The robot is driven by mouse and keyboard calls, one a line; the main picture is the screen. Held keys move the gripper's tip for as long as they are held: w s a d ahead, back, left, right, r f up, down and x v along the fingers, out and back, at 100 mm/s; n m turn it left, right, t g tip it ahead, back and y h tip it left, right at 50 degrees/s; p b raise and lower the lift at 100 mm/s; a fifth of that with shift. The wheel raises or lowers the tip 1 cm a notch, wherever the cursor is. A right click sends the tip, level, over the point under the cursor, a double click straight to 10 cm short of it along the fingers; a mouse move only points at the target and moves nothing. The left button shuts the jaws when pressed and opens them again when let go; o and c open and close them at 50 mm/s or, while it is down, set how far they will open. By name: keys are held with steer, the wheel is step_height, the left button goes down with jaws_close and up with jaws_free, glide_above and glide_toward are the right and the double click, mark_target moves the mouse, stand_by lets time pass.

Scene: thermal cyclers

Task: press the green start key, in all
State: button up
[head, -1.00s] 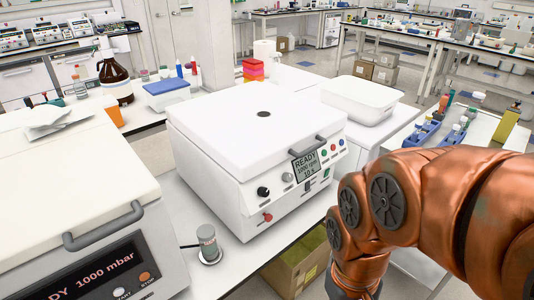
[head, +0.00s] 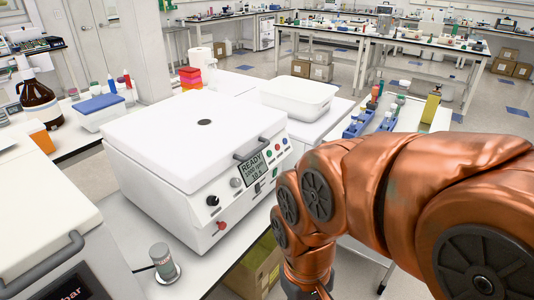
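A white benchtop machine (head: 150,125) with a closed lid and a grey handle stands on the bench in the middle. Its sloped front carries a small display (head: 252,167) that reads READY, with further lines too small to read surely. Right of the display is a group of small coloured buttons; one looks green (head: 265,154), with its label too small to read. My copper-coloured arm reaches in from the right and bends down right of the machine. My gripper is below the picture and not in view.
Another white machine (head: 35,225) with a grey handle and dark display is cut off at lower left. A small grey cylinder (head: 161,259) stands on the bench before the middle machine. A white tub (head: 298,97) stands behind it, and blue racks (head: 358,124) lie to the right.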

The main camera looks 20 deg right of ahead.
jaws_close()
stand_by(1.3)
